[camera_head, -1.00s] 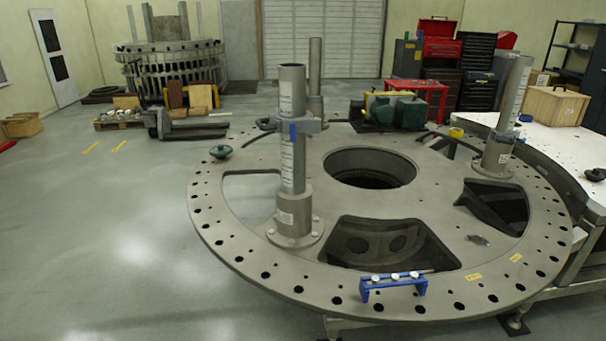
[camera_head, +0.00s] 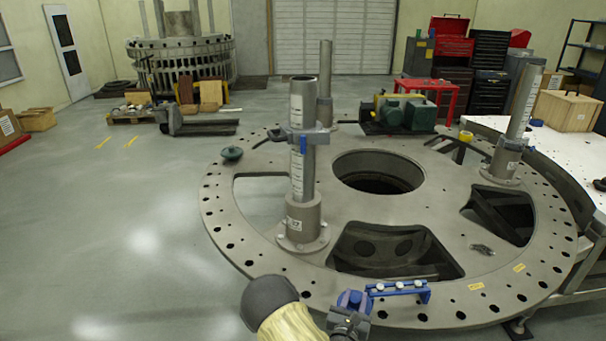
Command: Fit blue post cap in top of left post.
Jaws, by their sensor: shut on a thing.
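The left post (camera_head: 297,180) stands upright on the turret plate, bolted down by a flanged foot, with a clamp collar (camera_head: 305,133) partway up. Its open top (camera_head: 303,78) is bare. My gripper (camera_head: 347,318) is at the bottom edge of the view, in front of the plate's near rim and well below the post top. It is shut on a small blue piece, which looks like the blue post cap (camera_head: 354,299). The fingers are small and partly hidden, so the exact grip does not show.
The turret plate (camera_head: 240,237) has large openings and rim holes. A blue bracket with white knobs (camera_head: 398,288) sits just right of my gripper. Other posts stand at the back (camera_head: 325,85) and right (camera_head: 520,110). A dark green knob (camera_head: 232,153) lies left.

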